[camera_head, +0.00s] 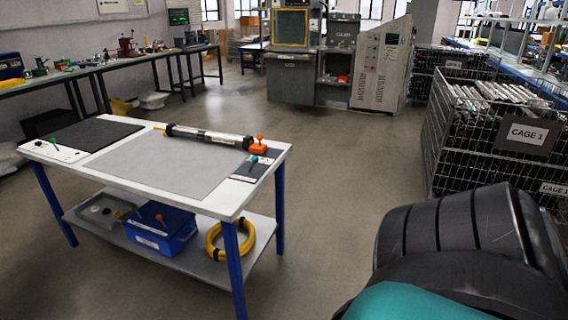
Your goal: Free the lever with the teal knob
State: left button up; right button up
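A small lever with a teal knob (254,159) stands on the dark strip at the right end of the white-topped table. Just behind it is an orange block with an orange knob (260,146). I cannot tell whether the tube or block touches the teal-knobbed lever. Another lever with a green knob (54,142) stands on a white plate at the table's left end. Neither of my grippers is in view.
The table (226,207) has blue legs and a lower shelf holding a blue bin (160,228) and a coiled yellow hose (230,240). Wire cages (480,140) of tubes stand at right. Open floor (330,200) lies between table and cages. A workbench runs along the left wall.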

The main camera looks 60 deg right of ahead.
aim_at(254, 159)
jog(key=z, duration=1.65)
jog(key=i+u, duration=0.2)
jog(key=i, duration=1)
jog(key=i+j, duration=0.2)
jog(key=i, duration=0.15)
jog(key=i+j, duration=0.15)
jog(key=i, duration=0.2)
